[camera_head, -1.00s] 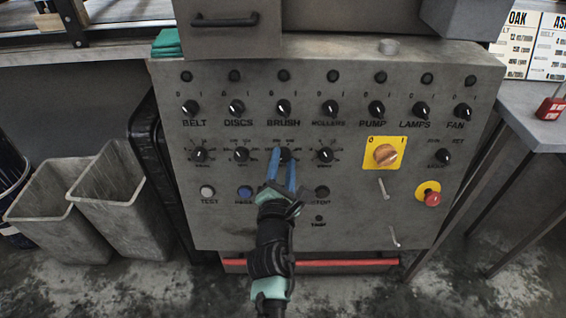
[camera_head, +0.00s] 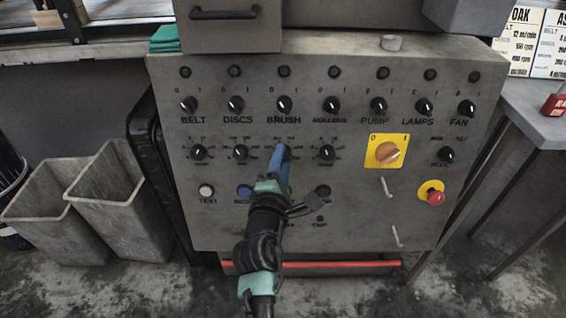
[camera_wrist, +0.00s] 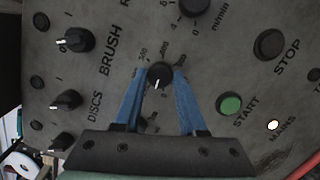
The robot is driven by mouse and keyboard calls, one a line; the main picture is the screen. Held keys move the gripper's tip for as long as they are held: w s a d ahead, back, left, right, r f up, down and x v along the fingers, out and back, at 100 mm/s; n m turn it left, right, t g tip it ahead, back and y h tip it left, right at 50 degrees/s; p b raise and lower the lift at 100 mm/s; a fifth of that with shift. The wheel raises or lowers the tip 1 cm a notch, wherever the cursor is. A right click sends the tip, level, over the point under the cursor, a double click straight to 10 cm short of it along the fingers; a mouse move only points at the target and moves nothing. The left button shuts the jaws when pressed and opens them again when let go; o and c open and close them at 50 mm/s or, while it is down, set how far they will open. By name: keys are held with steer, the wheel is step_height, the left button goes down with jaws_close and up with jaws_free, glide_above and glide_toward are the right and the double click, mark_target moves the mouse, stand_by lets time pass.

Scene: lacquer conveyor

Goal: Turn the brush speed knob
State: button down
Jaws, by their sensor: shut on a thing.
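The brush speed knob (camera_wrist: 160,74) is a small black dial with a white pointer, inside a printed number scale. It sits in the panel's second row, below the BRUSH switch (camera_head: 284,104). My gripper (camera_wrist: 160,79) has one blue finger on each side of it and is shut on it. In the wrist view the white pointer points down the picture, towards my gripper's palm. In the head view my gripper (camera_head: 284,152) reaches up from below; its fingers overlap and hide most of the knob.
Similar dials stand left (camera_head: 241,152) and right (camera_head: 327,152) of it. Below are the blue button (camera_head: 244,191), STOP button (camera_head: 323,191) and green START button (camera_wrist: 230,104). A yellow-backed rotary switch (camera_head: 388,151) and red emergency button (camera_head: 435,197) are further right.

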steer(key=m+g+y+p, duration=0.1)
steer(key=m+p, duration=0.2)
steer(key=m, duration=0.6)
steer(key=m+g+y+p, duration=0.1)
steer(key=m+p, duration=0.3)
steer(key=m, duration=0.5)
steer(key=m+g+y+p, duration=0.1)
steer(key=m+y+p, duration=0.1)
steer(key=m, duration=0.7)
steer(key=shift+d+r+m+p, duration=0.25)
steer(key=shift+r+m+p, duration=0.15)
steer(key=shift+p, duration=0.5)
steer(key=shift+f+m+y, duration=0.1)
steer(key=shift+m+y, duration=0.3)
steer(key=shift+m, duration=1.2)
steer(key=shift+c, duration=2.4)
jaws_free()
